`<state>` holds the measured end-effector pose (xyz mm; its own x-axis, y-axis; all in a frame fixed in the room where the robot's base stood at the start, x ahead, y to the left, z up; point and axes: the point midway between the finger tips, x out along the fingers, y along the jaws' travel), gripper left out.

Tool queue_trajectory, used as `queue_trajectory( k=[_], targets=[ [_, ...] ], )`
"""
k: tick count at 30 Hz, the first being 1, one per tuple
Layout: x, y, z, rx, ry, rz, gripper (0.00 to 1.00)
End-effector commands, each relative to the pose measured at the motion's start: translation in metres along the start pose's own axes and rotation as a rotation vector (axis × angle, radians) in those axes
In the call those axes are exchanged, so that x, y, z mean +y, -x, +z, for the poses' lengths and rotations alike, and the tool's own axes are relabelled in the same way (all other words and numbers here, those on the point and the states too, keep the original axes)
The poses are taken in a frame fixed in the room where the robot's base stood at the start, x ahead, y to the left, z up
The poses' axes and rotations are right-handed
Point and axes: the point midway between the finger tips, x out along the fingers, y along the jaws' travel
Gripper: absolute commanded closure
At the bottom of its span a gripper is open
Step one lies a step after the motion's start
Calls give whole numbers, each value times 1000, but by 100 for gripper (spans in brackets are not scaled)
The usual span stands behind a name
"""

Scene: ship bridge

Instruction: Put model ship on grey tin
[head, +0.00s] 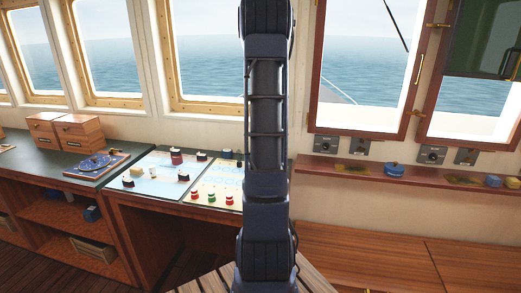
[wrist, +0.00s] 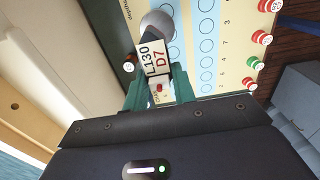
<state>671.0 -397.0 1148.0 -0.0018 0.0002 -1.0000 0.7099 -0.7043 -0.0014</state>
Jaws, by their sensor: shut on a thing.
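In the wrist view my gripper (wrist: 159,84) has its two green fingers closed around a small white piece marked L130 and D7 (wrist: 153,58). I cannot tell whether this piece is the model ship. A round grey thing (wrist: 157,22) shows just beyond it; I cannot tell whether it is the grey tin or whether they touch. In the head view my arm hides the gripper and what it holds. Small ship-like models (head: 184,177) with dark hulls and pale tops stand on the blue chart (head: 158,181), near a red and dark piece (head: 176,156).
Red and green pegs (wrist: 262,38) stand along the yellow board with circles (wrist: 207,45). Left of the chart are a blue round instrument (head: 94,162) and wooden boxes (head: 78,131). A narrow shelf (head: 400,176) with small items runs under the right windows.

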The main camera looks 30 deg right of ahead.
Motion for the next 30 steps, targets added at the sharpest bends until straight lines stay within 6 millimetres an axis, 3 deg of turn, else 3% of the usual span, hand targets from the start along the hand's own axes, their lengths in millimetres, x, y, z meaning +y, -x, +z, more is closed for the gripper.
queue_trajectory(
  k=[3,9,17,25,30],
  targets=[
    [0,-27,0,-1,0,-3,96],
    [0,-59,0,0,-1,-1,96],
    [0,-74,0,0,-1,0,96],
    [0,-107,0,0,-1,-1,96],
    [0,-110,0,0,0,1,96]
  ],
)
